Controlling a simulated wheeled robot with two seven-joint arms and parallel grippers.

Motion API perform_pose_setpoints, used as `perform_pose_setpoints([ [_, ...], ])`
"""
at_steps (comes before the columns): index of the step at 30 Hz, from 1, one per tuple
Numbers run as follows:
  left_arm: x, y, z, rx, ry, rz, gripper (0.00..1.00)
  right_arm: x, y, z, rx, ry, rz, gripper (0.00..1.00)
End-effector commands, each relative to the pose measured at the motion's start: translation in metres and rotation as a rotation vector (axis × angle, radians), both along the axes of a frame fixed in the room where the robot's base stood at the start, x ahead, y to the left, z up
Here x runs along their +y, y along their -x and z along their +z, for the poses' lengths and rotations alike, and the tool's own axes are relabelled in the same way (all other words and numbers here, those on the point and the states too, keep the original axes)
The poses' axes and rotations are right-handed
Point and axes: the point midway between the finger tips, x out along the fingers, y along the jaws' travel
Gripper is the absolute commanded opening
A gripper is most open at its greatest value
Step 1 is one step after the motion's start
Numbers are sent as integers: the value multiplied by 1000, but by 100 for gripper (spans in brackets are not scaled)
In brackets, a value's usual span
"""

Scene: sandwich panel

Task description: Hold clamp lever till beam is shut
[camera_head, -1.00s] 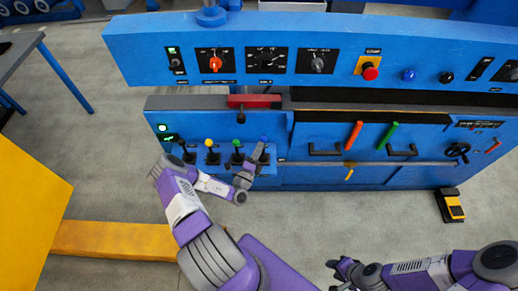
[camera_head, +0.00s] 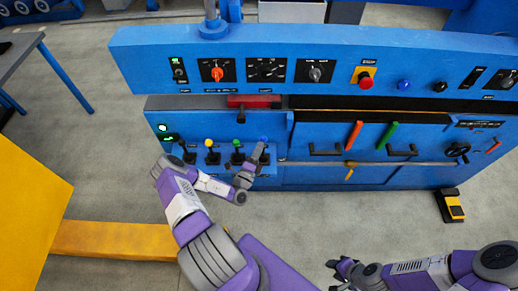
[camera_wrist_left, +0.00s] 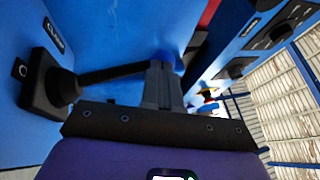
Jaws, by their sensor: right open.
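The clamp lever is the rightmost of a row of levers on the blue machine front. Its blue knob (camera_head: 264,139) shows just beyond my left gripper (camera_head: 256,155). In the left wrist view the lever's dark rod (camera_wrist_left: 110,73) runs from a black base to between my grey fingers (camera_wrist_left: 162,85), which are shut on it; they partly hide the blue knob (camera_wrist_left: 165,57). The blue beam (camera_head: 330,42) with dials stands above the lower cabinet. A narrow dark gap shows under it. My right gripper (camera_head: 340,270) is open and empty, low over the floor, away from the machine.
Black, yellow (camera_head: 208,143) and green (camera_head: 236,143) knobbed levers stand close left of my gripper. A red emergency button (camera_head: 366,82) is on the beam. A black and yellow foot pedal (camera_head: 451,205) lies at the right. The floor between my arms is clear.

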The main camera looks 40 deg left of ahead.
Motion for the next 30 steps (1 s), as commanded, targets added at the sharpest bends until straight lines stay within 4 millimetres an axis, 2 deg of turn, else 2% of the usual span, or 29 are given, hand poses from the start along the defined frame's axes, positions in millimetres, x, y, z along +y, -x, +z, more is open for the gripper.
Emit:
perform_pose_setpoints([
  [8, -2, 4, -2, 1, 0, 0, 0, 0, 0, 1, 0, 0, 0, 41],
  [14, -17, 22, -12, 2, 4, -16, 0, 0, 0, 3, 0, 0, 0, 41],
  [21, -27, 76, -27, 3, 3, -14, 0, 0, 0, 12, 0, 0, 0, 41],
  [27, -33, 105, -35, 1, 0, -15, 0, 0, 0, 14, 0, 0, 0, 41],
  [30, -35, 112, -37, 1, 0, -15, 0, 0, 0, 14, 0, 0, 0, 41],
])
